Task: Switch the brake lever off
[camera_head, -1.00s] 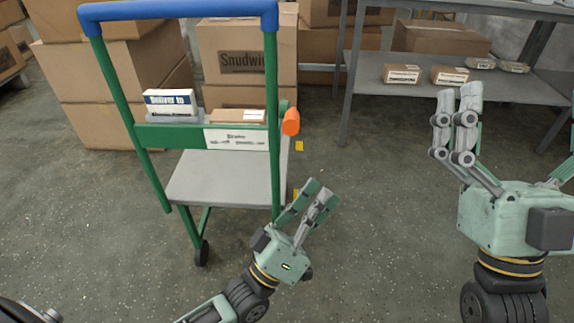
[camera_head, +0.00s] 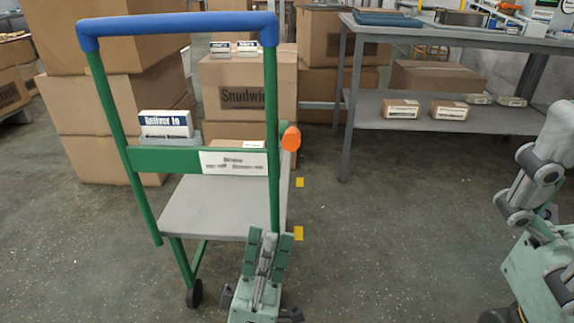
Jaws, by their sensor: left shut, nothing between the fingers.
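An orange brake lever (camera_head: 291,138) sits on the right side of a green cart (camera_head: 150,160) with a blue handle (camera_head: 180,24). The lever's end points toward me. My left gripper (camera_head: 267,238) is shut and empty, pointing up in front of the cart's right post, well below the lever and apart from it.
A metal shelf (camera_head: 450,32) stands at the back right.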

